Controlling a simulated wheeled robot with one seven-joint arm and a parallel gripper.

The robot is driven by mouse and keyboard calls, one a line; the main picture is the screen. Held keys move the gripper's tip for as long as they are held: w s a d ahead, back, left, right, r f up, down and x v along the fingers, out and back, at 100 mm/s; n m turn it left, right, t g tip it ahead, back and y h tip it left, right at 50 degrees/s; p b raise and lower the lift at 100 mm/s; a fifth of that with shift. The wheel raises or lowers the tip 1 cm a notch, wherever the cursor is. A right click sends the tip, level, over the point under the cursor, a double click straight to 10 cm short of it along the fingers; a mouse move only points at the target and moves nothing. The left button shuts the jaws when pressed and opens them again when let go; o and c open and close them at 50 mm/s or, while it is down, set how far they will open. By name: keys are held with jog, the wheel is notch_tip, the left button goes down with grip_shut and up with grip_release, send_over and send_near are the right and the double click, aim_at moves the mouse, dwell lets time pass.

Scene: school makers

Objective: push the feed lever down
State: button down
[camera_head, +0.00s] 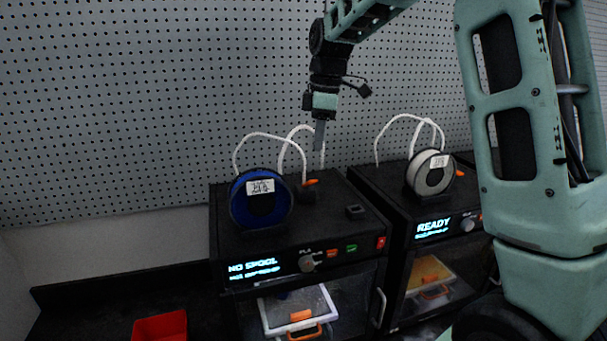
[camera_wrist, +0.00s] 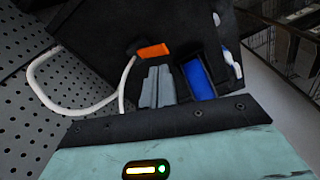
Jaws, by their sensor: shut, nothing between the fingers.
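The feed lever is a small orange tab (camera_head: 311,182) on a black block on top of the left printer (camera_head: 335,217), just right of the blue spool (camera_head: 240,212). In the wrist view the orange lever (camera_wrist: 154,50) lies just beyond the fingertips and slightly to their left. My gripper (camera_head: 318,147) points down above the lever, with a gap between them. Its grey fingers (camera_wrist: 157,88) are together with nothing between them. In the wrist view the blue spool (camera_wrist: 198,80) is right of the fingers.
White tubes (camera_head: 243,148) arch above the left printer near my gripper. The left display (camera_head: 255,270) reads NO SPOOL. A second printer with a white spool (camera_head: 432,180) stands at right; its display (camera_head: 433,227) reads READY. A red bin (camera_head: 160,327) sits at lower left. Pegboard backs the bench.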

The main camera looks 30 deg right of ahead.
aim_at(315, 181)
jog(key=shift+f, duration=0.1)
jog(key=f+b, duration=0.3)
jog(key=f, duration=0.1)
jog(key=f+b, duration=0.2)
jog(key=shift+w+a+f+b, duration=0.15)
jog(key=shift+a+f+b, duration=0.15)
jog(key=shift+f+b, duration=0.1)
dwell(0.3)
jog(key=shift+f, duration=0.1)
notch_tip(315, 181, down, 3)
jog(key=shift+f+b, duration=0.2)
jog(key=shift+b, duration=0.95)
jog(key=shift+r, duration=0.35)
jog(key=shift+s+d+r+p, duration=0.25)
jog(key=shift+s+d, duration=0.2)
jog(key=shift+d, duration=0.2)
jog(key=shift+s+d+r+p, duration=0.25)
jog(key=shift+s+d, duration=0.2)
jog(key=shift+d, duration=0.15)
jog(key=shift+f, duration=0.1)
